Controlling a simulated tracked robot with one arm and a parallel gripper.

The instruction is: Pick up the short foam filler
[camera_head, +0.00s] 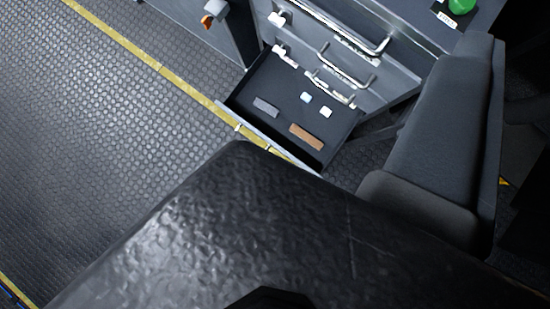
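An open drawer (240,121) holds a few small pieces lying on its dark floor. A grey block (266,107) lies at its left, and a longer brown bar (306,136) lies near its front right. Two small pale blocks, one bluish (306,97) and one whitish (326,112), lie farther back. I cannot tell for sure which piece is the short foam filler; the grey block is the shorter of the two bars. A dark shape at the bottom edge looks like part of my gripper (270,298), well away from the drawer; its fingers cannot be made out.
A large black textured surface (220,225) fills the foreground below the drawer. A dark padded seat (440,125) stands close on the right. Closed drawers with metal handles (345,53) rise behind. Clear ribbed floor (90,130) with a yellow stripe lies left.

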